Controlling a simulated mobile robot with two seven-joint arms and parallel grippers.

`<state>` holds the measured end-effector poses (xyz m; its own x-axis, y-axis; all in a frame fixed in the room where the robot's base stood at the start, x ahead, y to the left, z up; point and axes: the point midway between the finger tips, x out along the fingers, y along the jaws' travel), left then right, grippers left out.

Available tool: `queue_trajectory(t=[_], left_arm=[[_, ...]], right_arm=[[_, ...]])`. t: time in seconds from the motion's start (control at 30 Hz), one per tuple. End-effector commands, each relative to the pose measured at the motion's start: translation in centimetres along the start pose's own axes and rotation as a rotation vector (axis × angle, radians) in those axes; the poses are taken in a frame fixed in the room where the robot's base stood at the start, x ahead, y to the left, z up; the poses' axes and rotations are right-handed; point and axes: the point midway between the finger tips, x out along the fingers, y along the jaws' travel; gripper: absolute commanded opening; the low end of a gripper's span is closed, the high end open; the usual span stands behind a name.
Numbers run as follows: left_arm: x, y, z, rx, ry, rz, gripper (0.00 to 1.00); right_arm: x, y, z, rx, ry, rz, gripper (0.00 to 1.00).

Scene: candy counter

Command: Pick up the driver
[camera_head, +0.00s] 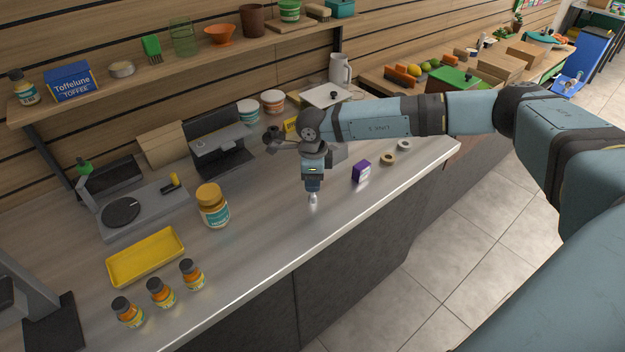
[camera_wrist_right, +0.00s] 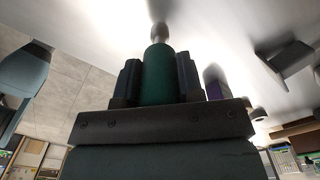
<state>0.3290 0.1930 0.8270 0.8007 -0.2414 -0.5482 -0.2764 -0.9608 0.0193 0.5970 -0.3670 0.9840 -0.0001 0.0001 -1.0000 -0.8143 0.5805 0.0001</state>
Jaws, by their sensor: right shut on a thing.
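My right gripper (camera_head: 313,184) points down over the front middle of the counter and is shut. In the right wrist view its two dark fingers (camera_wrist_right: 158,80) stand on either side of the green handle of the driver (camera_wrist_right: 157,72). A pale, narrower end extends beyond the handle. In the head view only a shiny light end of the driver (camera_head: 312,198) shows below the gripper, close above the countertop; I cannot tell whether it touches. The gripper hides the rest. My left gripper is in neither view.
On the steel counter (camera_head: 262,215), a purple box (camera_head: 361,171) and two rings (camera_head: 388,159) lie right of the gripper. A jar (camera_head: 212,206), yellow tray (camera_head: 146,257) and several small bottles (camera_head: 160,292) stand left. A dark grey machine (camera_head: 218,150) is behind.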

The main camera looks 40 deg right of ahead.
Motion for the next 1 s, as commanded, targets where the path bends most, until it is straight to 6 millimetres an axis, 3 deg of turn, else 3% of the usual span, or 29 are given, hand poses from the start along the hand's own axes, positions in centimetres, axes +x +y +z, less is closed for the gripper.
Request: queue_trajectory(t=[0.17, 0.37, 0.8, 1.0], left_arm=[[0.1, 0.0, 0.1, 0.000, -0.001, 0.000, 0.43], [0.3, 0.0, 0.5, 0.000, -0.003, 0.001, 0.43], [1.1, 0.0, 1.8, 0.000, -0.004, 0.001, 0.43], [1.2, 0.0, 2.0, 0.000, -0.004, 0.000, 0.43]], right_arm=[[-0.6, 0.0, 0.0, 0.000, -0.002, 0.000, 0.02], [-3.1, -0.1, 0.0, 0.000, -0.003, -0.003, 0.02], [-15.1, 0.0, 0.1, -0.001, -0.004, -0.004, 0.02], [-18.6, 0.0, 0.0, -0.001, -0.001, -0.002, 0.02]])
